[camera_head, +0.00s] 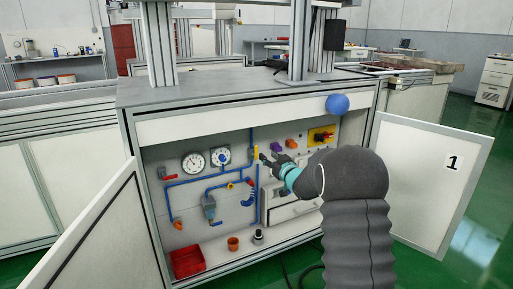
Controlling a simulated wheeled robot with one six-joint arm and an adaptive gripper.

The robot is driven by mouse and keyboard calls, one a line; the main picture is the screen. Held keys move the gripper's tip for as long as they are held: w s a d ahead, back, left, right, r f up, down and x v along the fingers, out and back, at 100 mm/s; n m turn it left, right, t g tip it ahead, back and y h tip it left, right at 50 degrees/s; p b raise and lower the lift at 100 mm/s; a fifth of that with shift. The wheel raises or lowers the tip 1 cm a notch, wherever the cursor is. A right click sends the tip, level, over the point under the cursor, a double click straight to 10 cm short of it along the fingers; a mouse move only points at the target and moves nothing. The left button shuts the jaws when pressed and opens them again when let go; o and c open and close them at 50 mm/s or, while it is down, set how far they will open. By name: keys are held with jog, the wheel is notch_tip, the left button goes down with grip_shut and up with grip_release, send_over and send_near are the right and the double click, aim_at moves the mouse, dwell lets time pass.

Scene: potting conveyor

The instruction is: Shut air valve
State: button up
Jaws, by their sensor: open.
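Inside an open cabinet (185,140), blue pipes (187,184) run over a white back panel with several valves. A yellow upright handle (256,152) sits on the pipe at the panel's middle. My gripper (264,157) is just right of this handle, open, with its fingers pointing at it. I cannot tell if they touch it. No label shows which is the air valve. My arm hides part of the panel's right side.
Two round gauges (193,163) are at upper left. A red-on-yellow switch (322,136) is at right. A red bin (187,261) and an orange pot (233,243) stand on the cabinet floor. Open doors flank the cabinet, the right one (430,180) marked 1.

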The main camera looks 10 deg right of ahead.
aim_at(257, 146)
jog(key=x, duration=1.1)
jog(key=shift+w+f, duration=0.1)
grip_shut()
